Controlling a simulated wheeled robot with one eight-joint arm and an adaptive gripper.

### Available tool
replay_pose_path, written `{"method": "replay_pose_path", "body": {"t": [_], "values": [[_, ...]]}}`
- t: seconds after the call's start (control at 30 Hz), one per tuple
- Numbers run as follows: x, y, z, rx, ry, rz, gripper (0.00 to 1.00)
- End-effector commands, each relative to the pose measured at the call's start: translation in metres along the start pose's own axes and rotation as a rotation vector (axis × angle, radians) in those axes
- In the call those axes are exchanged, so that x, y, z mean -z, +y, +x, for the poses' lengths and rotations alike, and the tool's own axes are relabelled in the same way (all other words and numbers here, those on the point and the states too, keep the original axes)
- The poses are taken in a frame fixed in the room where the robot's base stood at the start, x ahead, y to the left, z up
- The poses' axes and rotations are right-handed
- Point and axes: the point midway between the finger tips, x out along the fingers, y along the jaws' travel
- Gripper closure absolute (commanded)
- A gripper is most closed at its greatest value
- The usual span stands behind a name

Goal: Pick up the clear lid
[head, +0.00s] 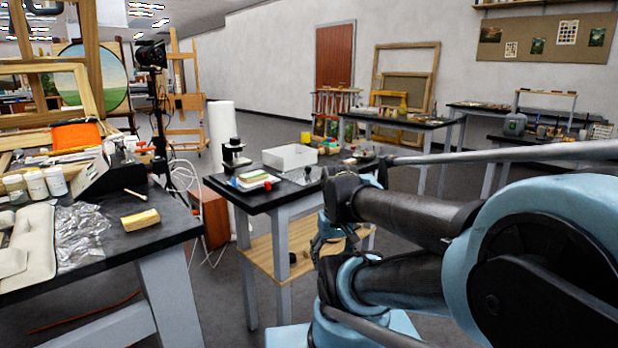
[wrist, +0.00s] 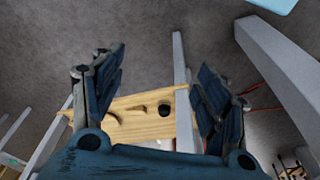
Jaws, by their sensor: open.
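I cannot make out the clear lid for certain in either view. A white, pale-walled box (head: 290,157) stands on the black-topped table (head: 262,200) in the middle of the head view. Small items lie in front of it, too small to tell whether one is the lid. My gripper (wrist: 160,88) is open and empty in the wrist view, its two dark blue fingers spread wide. Between and beyond them is the table's wooden lower shelf (wrist: 140,128), with a small black round thing (wrist: 164,109) on it. In the head view my arm hides part of the table's right side.
A nearer workbench at the left holds white jars (head: 36,186), crumpled clear plastic (head: 80,232) and a yellowish block (head: 140,219). A black microscope-like device (head: 235,155) stands at the middle table's left end. A tall white roll (head: 221,130) stands behind. Grey table legs flank the shelf.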

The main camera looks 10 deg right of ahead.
Motion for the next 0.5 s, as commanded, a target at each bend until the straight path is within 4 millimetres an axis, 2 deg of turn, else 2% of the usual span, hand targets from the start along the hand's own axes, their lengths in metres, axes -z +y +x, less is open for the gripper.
{"method": "replay_pose_path", "body": {"t": [0.17, 0.27, 0.33, 0.5], "values": [[0.0, 0.0, 0.0, 0.0, 0.0, 0.0, 0.32], [-0.003, 0.0, -0.004, 0.0, 0.006, -0.002, 0.5], [-0.003, 0.0, -0.012, 0.0, 0.01, -0.015, 0.54], [0.029, 0.0, -0.044, 0.001, -0.005, -0.115, 0.54]]}}
